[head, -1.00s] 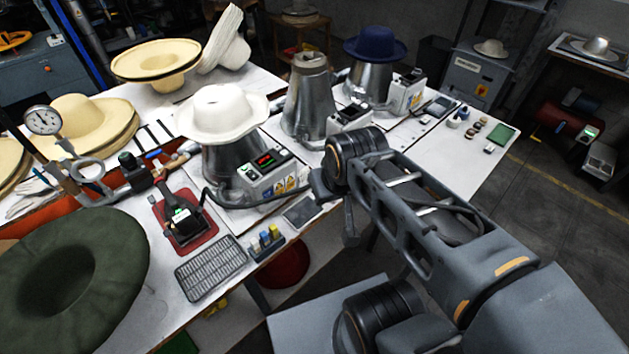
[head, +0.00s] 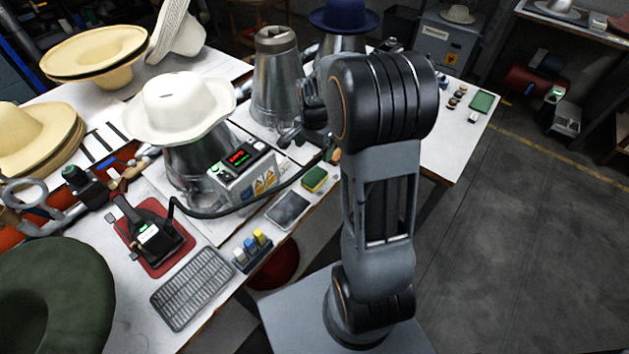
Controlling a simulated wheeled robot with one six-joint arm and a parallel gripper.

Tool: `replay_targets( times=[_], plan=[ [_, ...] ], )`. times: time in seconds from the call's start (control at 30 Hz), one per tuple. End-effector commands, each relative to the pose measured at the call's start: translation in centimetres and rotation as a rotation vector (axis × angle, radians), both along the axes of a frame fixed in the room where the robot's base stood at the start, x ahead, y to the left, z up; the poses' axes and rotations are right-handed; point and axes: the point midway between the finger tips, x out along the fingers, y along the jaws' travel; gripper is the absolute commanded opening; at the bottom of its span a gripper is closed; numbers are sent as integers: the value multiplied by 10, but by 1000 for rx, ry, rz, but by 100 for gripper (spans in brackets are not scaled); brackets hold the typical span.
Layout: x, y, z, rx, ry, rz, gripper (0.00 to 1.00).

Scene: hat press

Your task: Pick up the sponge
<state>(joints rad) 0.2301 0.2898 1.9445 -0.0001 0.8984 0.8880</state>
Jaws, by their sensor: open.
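A small sponge (head: 314,180), green on top with a yellow side, lies on the white bench near its front edge. It is right of the press control box and just beyond a dark flat pad. My gripper (head: 291,136) is beyond and above the sponge in the picture, beside the middle metal cone. It is small and partly hidden by my arm. Its jaws are open and apart from the sponge, with nothing seen between them.
The white hat on its press and its control box (head: 240,174) stand left of the sponge, with a black cable looping close by. The metal cone (head: 275,88) stands behind. A dark pad (head: 287,211) and a small bottle rack (head: 252,252) lie nearer.

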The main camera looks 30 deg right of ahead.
Motion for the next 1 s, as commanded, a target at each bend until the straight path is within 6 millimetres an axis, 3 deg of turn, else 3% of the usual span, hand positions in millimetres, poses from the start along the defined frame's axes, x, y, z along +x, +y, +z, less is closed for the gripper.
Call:
replay_targets(
  times=[0.4,0.73,1.0],
  plan=[
    [1,-4,-73,3,12,-26,88],
    [2,-3,-94,3,11,-25,88],
    [2,-3,-129,3,11,-25,88]
  ],
)
